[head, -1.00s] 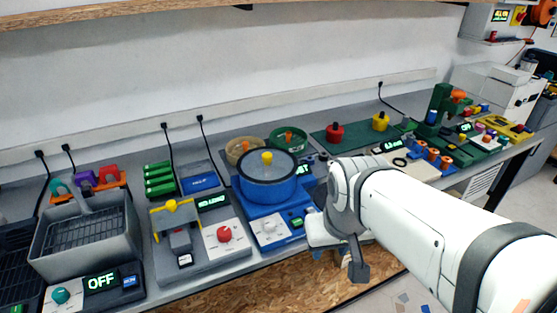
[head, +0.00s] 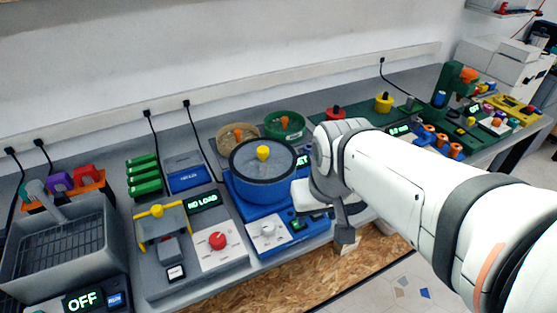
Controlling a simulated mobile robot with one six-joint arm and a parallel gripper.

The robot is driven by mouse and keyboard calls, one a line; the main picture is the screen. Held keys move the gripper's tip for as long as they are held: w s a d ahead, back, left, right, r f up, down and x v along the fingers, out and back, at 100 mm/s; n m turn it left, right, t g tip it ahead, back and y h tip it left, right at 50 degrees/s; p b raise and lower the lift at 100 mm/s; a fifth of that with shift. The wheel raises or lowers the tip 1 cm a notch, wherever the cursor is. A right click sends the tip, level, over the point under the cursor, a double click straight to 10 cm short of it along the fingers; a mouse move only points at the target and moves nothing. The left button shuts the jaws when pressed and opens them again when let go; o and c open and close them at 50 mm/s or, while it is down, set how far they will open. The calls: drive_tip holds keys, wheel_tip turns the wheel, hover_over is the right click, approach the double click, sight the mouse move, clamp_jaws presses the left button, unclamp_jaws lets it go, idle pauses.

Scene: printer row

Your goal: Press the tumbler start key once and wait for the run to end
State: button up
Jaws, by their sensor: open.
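The tumbler is probably the blue machine whose round blue drum (head: 262,186) has a grey lid with a yellow knob (head: 263,153). Its blue base carries a white panel with a white dial (head: 268,229). Beside the dial, a small dark panel shows a green key or display (head: 297,224); I cannot tell which. My gripper (head: 318,208) is just right of this panel, at the front right of the base. It is open. My wrist hides much of it, and the fingertips are not clear. I cannot tell whether it touches anything.
Left of the blue machine stands a grey device with a "NO LOAD" display (head: 203,200) and a red knob (head: 217,240). A grey basket unit (head: 95,240) reading "OFF" is further left. Tan (head: 238,133) and green (head: 284,122) bowls stand behind. My arm covers the right bench front.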

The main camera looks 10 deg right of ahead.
clamp_jaws()
idle(1.5)
